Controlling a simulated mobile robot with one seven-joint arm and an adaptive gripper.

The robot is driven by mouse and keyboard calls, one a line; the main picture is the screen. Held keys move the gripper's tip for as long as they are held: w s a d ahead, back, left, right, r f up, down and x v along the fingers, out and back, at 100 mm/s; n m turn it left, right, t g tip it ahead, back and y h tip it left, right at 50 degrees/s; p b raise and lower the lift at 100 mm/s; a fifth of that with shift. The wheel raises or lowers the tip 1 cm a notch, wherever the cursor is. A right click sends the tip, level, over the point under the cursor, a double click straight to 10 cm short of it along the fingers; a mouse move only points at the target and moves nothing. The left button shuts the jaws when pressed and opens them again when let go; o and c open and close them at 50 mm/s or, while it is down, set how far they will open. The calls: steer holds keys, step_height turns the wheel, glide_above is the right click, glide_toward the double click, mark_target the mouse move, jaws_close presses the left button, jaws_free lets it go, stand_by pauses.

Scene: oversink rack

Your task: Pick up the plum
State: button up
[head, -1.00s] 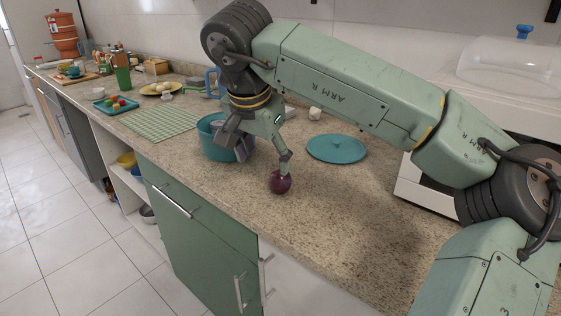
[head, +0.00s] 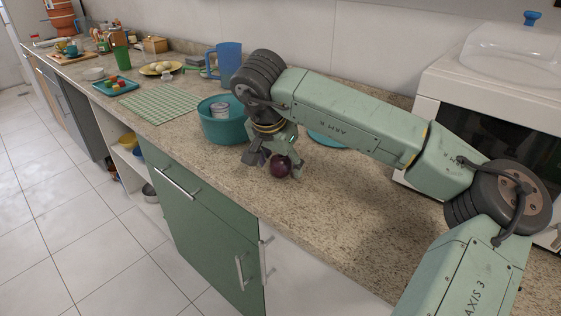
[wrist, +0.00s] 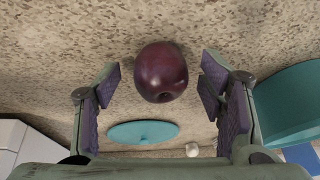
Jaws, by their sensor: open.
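The dark purple plum (head: 280,167) rests on the speckled countertop near its front edge, right of the teal pot. In the wrist view the plum (wrist: 161,72) shows whole, centred between the two fingers and a little beyond their tips. My gripper (head: 272,163) is low over the counter at the plum, and its finger pads (wrist: 163,80) stand apart on either side with gaps to the fruit. It is open and empty. In the head view the gripper overlaps the plum's surroundings, so exact contact there is hard to tell.
The teal pot (head: 215,128) with a can in it stands close left of my gripper. The teal lid (head: 326,139) lies behind, partly hidden by my arm. A small white object (wrist: 192,150) is near the lid. A microwave (head: 480,125) stands right. The counter's front right is clear.

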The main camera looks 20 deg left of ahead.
steer(key=shift+f, duration=0.2)
steer(key=shift+c, duration=0.6)
steer(key=c, duration=1.2)
steer(key=shift+o, duration=0.2)
steer(key=shift+r, duration=0.1)
